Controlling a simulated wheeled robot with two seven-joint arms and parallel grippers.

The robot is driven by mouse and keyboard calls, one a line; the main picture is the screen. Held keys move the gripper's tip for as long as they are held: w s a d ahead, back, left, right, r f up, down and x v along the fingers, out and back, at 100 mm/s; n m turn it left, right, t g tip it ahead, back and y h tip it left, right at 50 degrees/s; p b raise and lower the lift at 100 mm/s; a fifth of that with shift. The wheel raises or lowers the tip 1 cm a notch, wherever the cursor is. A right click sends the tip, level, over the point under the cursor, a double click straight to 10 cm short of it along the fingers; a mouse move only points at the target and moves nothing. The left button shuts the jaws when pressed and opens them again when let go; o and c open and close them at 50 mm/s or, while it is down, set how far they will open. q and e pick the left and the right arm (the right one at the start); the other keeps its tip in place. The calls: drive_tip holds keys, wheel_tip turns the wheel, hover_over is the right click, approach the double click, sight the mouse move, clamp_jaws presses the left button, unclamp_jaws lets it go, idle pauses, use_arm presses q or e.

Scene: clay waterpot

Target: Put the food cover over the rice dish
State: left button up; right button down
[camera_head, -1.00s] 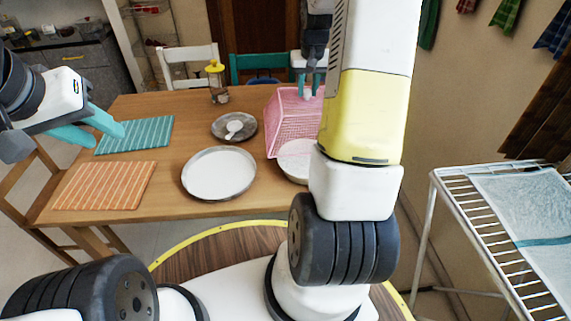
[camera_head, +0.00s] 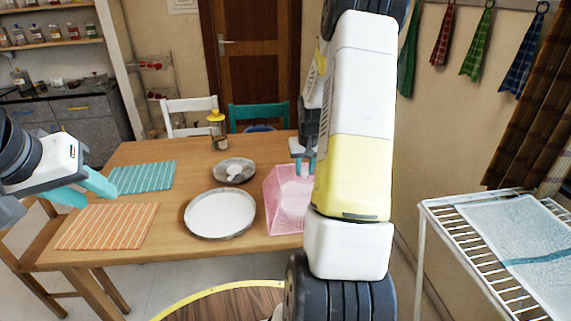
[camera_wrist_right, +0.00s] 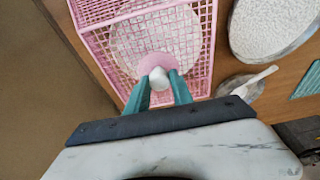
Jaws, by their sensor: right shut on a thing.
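The pink mesh food cover (camera_head: 285,208) is at the table's right front, opening down. It also shows in the right wrist view (camera_wrist_right: 206,45). A round white dish (camera_wrist_right: 150,35) shows through its mesh, below the cover and inside its outline. My right gripper (camera_head: 303,168) is shut on the white knob on top of the cover; the fingers pinch it in the right wrist view (camera_wrist_right: 158,80). I cannot tell whether the cover's rim touches the table. My left gripper (camera_head: 90,192) is open and empty, left of the table mats.
A large round plate with white contents (camera_head: 220,213) lies left of the cover. Behind it is a grey plate with a white spoon (camera_head: 234,171). A jar (camera_head: 217,130) stands at the back. Teal (camera_head: 143,177) and orange (camera_head: 107,226) mats lie left. A wire rack (camera_head: 465,250) stands right.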

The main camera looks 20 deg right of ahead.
drive_tip(key=shift+f, duration=0.8)
drive_tip(key=shift+f, duration=0.3)
drive_tip(key=c, duration=1.1)
unclamp_jaws()
